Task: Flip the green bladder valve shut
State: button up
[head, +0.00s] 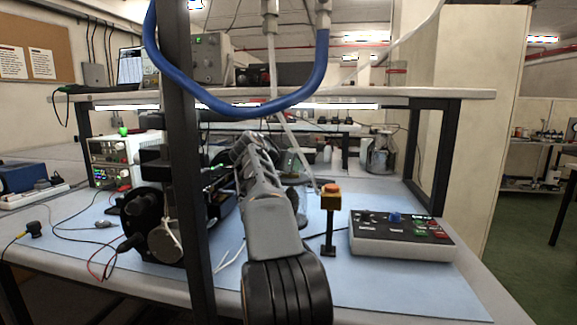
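I cannot pick out the green bladder valve with certainty. A small round green spot (123,131) shows above the instrument at the left, but I cannot tell what it is. My grey arm reaches up and away from the bottom middle over the bench. The fingers of my gripper cannot be made out among the dark parts around the arm's far end. A dark cylindrical apparatus (150,222) lies left of my arm, partly hidden by a black upright post (184,200).
A control box (400,236) with coloured buttons sits right on the blue mat (395,288). An orange-topped post (330,200) stands between it and my arm. A thick blue hose (235,105) hangs in front of the shelf (420,94). Bench instruments (122,160) and loose cables are left.

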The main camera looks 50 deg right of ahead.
jog(key=o, duration=0.5)
jog(key=shift+d, duration=0.1)
jog(key=v, duration=0.7)
jog(key=shift+a, duration=0.25)
jog(key=shift+r, duration=0.15)
